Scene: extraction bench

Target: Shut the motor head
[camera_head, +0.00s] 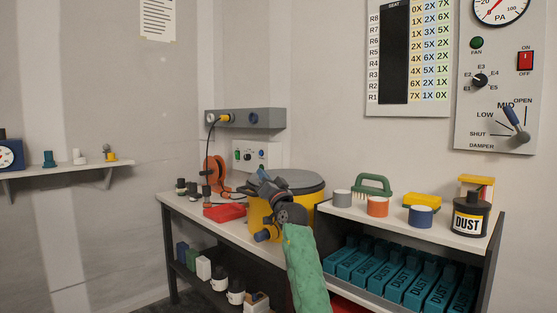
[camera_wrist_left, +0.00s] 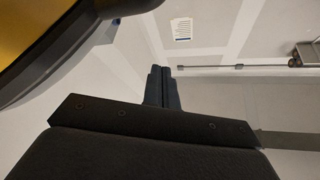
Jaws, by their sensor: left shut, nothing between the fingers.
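The yellow drum (camera_head: 258,211) stands on the bench, with a round grey motor head (camera_head: 299,179) on top. The head looks nearly level on the drum; whether it sits fully closed I cannot tell, because my arm covers the front. My left gripper (camera_head: 255,181) is at the drum's left front side, near the rim, shut and empty. In the left wrist view its fingers (camera_wrist_left: 163,88) are together, and part of the yellow body (camera_wrist_left: 25,32) with a dark curved edge shows at upper left, apart from the fingers. My right gripper is not in view.
A red tray (camera_head: 225,212), small bottles and an orange reel (camera_head: 217,177) are left of the drum. Cups, a green brush (camera_head: 372,184) and a black dust jar (camera_head: 470,214) stand on the right shelf, above teal dust boxes (camera_head: 390,275). A grey wall box (camera_head: 244,118) hangs behind.

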